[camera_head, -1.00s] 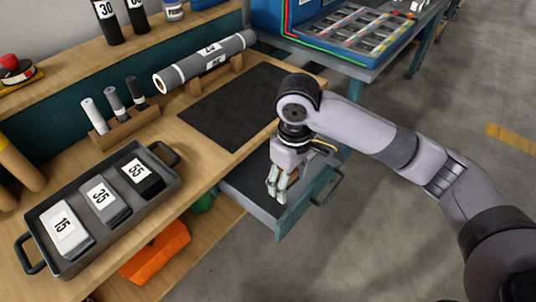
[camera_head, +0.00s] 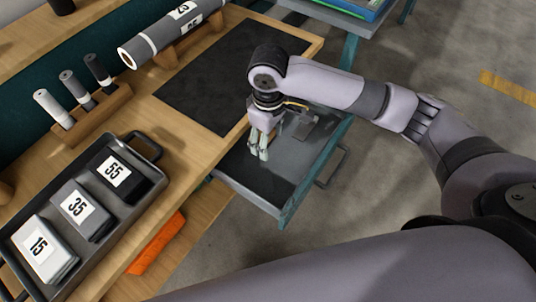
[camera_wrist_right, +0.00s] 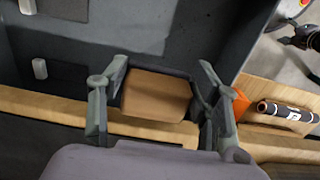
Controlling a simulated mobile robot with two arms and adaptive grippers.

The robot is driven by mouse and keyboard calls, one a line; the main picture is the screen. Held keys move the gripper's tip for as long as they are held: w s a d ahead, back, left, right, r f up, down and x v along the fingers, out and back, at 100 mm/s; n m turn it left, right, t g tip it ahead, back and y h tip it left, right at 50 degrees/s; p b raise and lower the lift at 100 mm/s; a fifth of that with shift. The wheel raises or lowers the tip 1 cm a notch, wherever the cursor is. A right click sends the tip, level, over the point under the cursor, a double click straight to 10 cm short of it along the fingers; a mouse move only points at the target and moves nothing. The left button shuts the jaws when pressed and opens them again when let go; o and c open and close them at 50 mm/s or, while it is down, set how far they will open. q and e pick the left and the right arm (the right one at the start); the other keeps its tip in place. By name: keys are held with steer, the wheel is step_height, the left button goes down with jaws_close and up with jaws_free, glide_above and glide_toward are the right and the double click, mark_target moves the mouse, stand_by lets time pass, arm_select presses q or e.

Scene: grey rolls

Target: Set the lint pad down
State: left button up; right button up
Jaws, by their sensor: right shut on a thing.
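My right gripper (camera_head: 260,147) points down over the open drawer (camera_head: 283,202) below the bench top. In the right wrist view the gripper's fingers (camera_wrist_right: 160,98) are shut on a tan block with dark edges, which I take to be the lint pad (camera_wrist_right: 155,97). The pad sits between the fingers. In the head view I cannot make out the pad. Whether it touches the drawer floor I cannot tell. My left gripper is not in view.
A black mat (camera_head: 215,82) lies on the bench beside the drawer. A grey tray (camera_head: 140,207) holds folded cloths marked 15, 35 and 55. Small rolls (camera_head: 72,88) stand in a wooden block. A large grey roll (camera_head: 170,35) lies behind. A flat grey piece (camera_head: 303,124) shows in the drawer.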

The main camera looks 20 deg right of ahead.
mark_target(269, 145)
step_height(269, 145, down, 4)
steer(key=shift+w+f, duration=0.1)
steer(key=shift+w, duration=0.05)
steer(key=shift+f, duration=0.95)
step_height(269, 145, down, 4)
steer(key=shift+r+b, duration=0.25)
steer(key=shift+b, duration=0.15)
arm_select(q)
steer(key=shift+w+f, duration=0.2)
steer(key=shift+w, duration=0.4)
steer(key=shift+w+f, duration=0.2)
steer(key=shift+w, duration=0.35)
arm_select(e)
steer(key=shift+f, duration=0.2)
steer(key=o, duration=0.9)
steer(key=shift+f, duration=0.1)
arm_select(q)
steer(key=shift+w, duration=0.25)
arm_select(e)
steer(key=o, duration=0.3)
steer(key=shift+o, duration=0.2)
